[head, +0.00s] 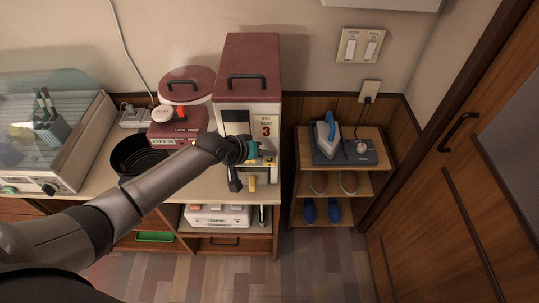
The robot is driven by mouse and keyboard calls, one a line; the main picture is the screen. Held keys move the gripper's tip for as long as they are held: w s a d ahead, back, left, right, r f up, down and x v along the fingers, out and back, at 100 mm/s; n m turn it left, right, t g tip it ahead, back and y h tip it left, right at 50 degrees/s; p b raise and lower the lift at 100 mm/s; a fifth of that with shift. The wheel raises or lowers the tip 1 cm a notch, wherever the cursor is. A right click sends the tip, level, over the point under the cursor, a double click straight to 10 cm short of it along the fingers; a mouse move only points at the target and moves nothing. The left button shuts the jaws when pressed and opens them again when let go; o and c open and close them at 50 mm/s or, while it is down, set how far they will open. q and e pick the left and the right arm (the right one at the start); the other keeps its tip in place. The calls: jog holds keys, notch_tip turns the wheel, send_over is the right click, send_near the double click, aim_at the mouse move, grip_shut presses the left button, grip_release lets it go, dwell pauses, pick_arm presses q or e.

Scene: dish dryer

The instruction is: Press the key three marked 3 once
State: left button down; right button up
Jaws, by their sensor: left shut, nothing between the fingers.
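A tall cream box with a dark red lid (252,55) stands on the counter. Its front bears a red figure 3 (266,131) on a label panel with small print. My left gripper (243,151) is shut and empty in front of the lower part of this front, below and left of the red 3. A teal piece shows beside the gripper, and a yellow piece (251,183) shows lower down. The gripper and wrist hide part of the front, so I cannot make out a separate key marked 3 or tell whether the fingers touch anything. My right gripper is out of view.
A shelf stand with an iron (326,130) is at the right, near a wooden door (465,190).

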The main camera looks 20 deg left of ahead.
aim_at(267, 161)
pick_arm(q)
jog(key=shift+s+f, duration=0.1)
jog(key=shift+f, duration=0.3)
dwell(0.3)
jog(key=shift+r+p, duration=1.5)
jog(key=shift+r, duration=0.1)
jog(key=shift+r, duration=0.1)
notch_tip(267, 161, up, 2)
jog(key=p, duration=0.2)
jog(key=shift+r+p, duration=0.15)
jog(key=shift+p, duration=0.15)
jog(key=shift+r, duration=0.4)
jog(key=shift+r+p, duration=0.35)
jog(key=shift+r, duration=0.5)
